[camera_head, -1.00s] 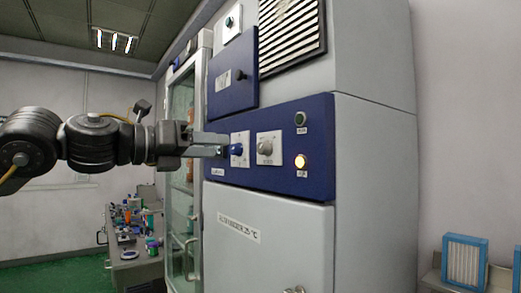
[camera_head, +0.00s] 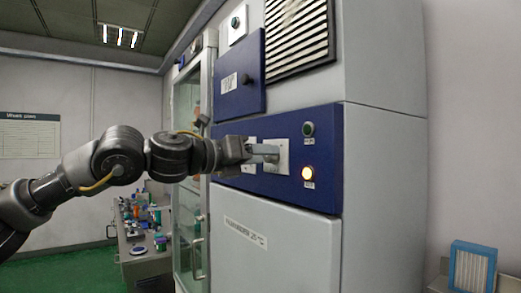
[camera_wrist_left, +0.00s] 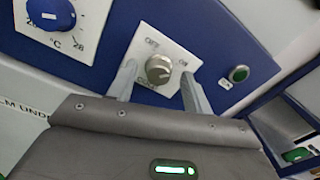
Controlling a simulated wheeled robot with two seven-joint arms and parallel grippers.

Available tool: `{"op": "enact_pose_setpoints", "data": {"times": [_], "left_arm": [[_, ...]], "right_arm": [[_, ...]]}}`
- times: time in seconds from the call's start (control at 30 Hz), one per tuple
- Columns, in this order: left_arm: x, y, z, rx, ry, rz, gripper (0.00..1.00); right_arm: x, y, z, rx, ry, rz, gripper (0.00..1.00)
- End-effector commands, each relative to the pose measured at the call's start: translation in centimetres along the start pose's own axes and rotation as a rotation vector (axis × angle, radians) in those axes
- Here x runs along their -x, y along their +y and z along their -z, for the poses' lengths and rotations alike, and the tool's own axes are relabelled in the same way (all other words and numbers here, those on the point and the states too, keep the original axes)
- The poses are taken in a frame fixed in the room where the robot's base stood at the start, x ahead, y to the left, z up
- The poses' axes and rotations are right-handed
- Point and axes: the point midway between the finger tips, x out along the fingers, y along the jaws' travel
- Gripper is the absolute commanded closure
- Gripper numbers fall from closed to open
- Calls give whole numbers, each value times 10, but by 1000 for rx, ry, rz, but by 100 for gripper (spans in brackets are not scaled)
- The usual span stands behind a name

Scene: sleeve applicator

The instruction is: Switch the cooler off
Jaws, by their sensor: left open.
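The cooler is a tall grey cabinet (camera_head: 383,160) with a dark blue control panel (camera_head: 325,150). In the left wrist view, a silver-grey rotary knob (camera_wrist_left: 159,69) sits on a white plate (camera_wrist_left: 147,36) with small labels, one at the upper left and one at the right. I cannot tell for sure where the knob points. My left gripper (camera_head: 268,154) is at this plate, hiding the knob in the head view. In the left wrist view its open fingers (camera_wrist_left: 158,86) stand on either side of the knob, with gaps visible. My right gripper is not in view.
A glass-door cabinet (camera_head: 187,110) and cluttered bench (camera_head: 145,262) stand left. A blue-framed filter (camera_head: 472,268) is lower right.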

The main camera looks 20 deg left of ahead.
Motion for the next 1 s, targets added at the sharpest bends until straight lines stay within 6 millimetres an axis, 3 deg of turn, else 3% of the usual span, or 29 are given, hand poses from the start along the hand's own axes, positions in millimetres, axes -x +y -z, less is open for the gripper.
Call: {"op": "enact_pose_setpoints", "data": {"times": [0.33, 0.67, 1.0], "left_arm": [[-3, 1, 0, 0, 0, -1, 51], [-3, 1, 0, 0, 0, -1, 94], [-3, 1, 1, 55, -1, 0, 94]], "right_arm": [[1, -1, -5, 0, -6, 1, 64], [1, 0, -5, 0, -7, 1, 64], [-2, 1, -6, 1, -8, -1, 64]]}}
